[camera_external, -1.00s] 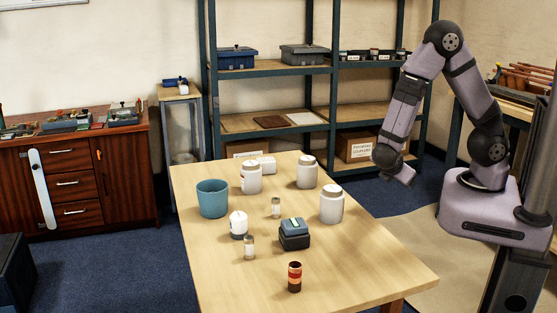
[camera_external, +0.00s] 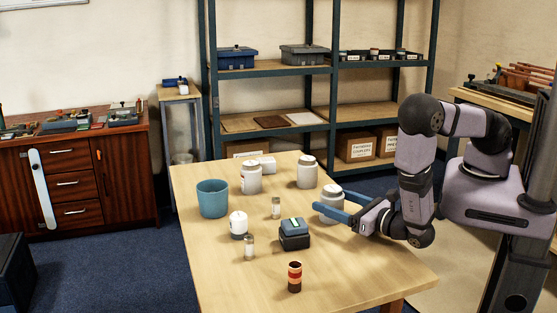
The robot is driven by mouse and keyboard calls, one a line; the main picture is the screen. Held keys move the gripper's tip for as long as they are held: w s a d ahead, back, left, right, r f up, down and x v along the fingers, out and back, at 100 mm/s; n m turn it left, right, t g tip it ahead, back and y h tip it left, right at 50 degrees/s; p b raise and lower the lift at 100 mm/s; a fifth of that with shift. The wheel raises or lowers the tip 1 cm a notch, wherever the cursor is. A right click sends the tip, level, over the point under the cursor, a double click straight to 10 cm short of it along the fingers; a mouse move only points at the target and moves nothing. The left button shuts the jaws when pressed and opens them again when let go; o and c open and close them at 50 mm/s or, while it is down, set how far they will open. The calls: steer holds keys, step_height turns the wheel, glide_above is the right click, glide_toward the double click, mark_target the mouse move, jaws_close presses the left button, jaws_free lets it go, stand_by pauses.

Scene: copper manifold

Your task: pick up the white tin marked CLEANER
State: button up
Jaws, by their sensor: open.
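Several white containers stand on the table, and no CLEANER marking is readable at this size. One white jar (camera_external: 330,191) stands upright at the table's right side. My gripper (camera_external: 329,200) is open and low at this jar, with one blue finger crossing in front of it and the other at its right, toward the back. I cannot tell whether the fingers touch it. Other white jars stand at the back right (camera_external: 307,172) and back middle (camera_external: 251,179). A smaller white container with a dark base (camera_external: 238,225) stands at the left front.
A teal pot (camera_external: 212,199) stands at the table's left. A dark blue-grey box (camera_external: 294,235) is just left of my gripper. Two small bottles (camera_external: 276,208) (camera_external: 249,248) and a red-banded dark cylinder (camera_external: 295,277) stand nearby. The table's front right is clear.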

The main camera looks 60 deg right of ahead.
steer(key=shift+w, duration=0.1)
steer(key=shift+p+x, duration=0.65)
steer(key=shift+x, duration=1.75)
steer(key=shift+d, duration=0.1)
steer(key=c, duration=1.3)
steer(key=shift+r, duration=0.1)
steer(key=shift+c, duration=0.2)
step_height(320, 180, up, 10)
